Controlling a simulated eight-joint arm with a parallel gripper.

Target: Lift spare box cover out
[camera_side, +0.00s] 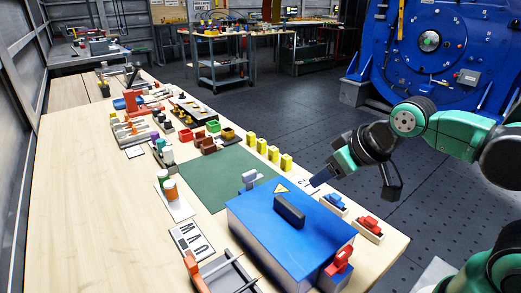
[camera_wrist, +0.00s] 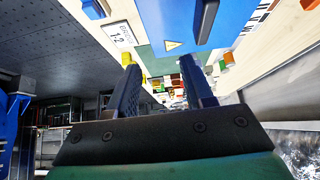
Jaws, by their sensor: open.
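A blue box (camera_side: 262,240) stands at the near right end of the workbench. Its flat blue cover (camera_side: 258,206) lies on top, with a dark bar handle (camera_side: 289,211) and a yellow warning triangle. In the wrist view the cover (camera_wrist: 180,18) fills the upper middle, with its handle (camera_wrist: 207,18) beside the triangle. My gripper (camera_side: 318,182) is off the far right side of the box, above the bench edge, apart from the cover. In the wrist view my gripper (camera_wrist: 160,75) shows two separated dark fingers with nothing between them.
A red switch (camera_side: 342,262) sticks out at the box's front right. Small blue (camera_side: 335,204) and red (camera_side: 368,227) parts on white bases sit right of it. Yellow blocks (camera_side: 262,146) line the back edge of a green mat (camera_side: 215,175). A grey tray (camera_side: 228,272) lies in front.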

